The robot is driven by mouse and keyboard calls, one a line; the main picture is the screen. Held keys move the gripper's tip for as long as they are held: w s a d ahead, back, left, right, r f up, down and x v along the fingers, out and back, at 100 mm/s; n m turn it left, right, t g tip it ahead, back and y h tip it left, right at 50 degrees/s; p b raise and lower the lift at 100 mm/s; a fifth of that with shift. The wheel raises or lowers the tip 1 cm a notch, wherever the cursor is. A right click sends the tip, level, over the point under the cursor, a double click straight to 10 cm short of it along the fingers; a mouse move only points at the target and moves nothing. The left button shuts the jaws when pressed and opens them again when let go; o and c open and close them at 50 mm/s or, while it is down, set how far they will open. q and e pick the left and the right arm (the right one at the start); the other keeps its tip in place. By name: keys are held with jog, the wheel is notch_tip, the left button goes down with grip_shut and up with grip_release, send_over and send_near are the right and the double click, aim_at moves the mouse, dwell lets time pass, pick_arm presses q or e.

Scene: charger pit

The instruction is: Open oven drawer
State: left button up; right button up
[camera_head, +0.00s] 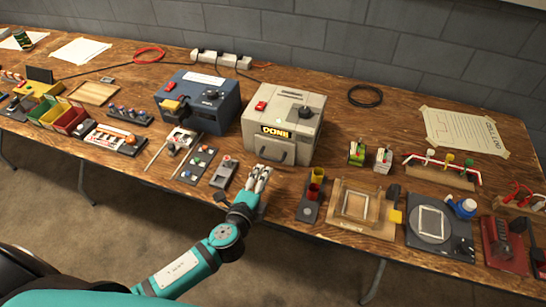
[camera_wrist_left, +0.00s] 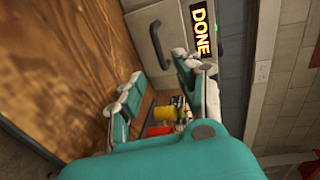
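The oven (camera_head: 285,122) is a beige-grey box with a red switch on top, a dark knob and a yellow "DONE" display. Its drawer front (camera_head: 277,150) has a dark curved handle and looks flush with the oven body. In the left wrist view the handle (camera_wrist_left: 158,45) shows beyond the fingers, beside the lit display (camera_wrist_left: 202,30). My left gripper (camera_head: 264,172) is in front of the oven, low over the table. Its fingers (camera_wrist_left: 157,85) are apart with nothing between them, and it appears clear of the handle. My right gripper is not in view.
A blue box (camera_head: 198,102) stands left of the oven. A small grey device with a red button (camera_head: 224,172) lies left of my gripper. Red and yellow cups (camera_head: 315,185) stand on a dark base to the right. The wooden table's front edge is close below my gripper.

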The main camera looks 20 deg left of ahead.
aim_at(273, 160)
pick_arm(q)
jog(key=x, duration=0.9)
jog(key=shift+w, duration=0.2)
jog(key=shift+c, duration=0.3)
grip_shut()
jog(key=shift+f, duration=0.1)
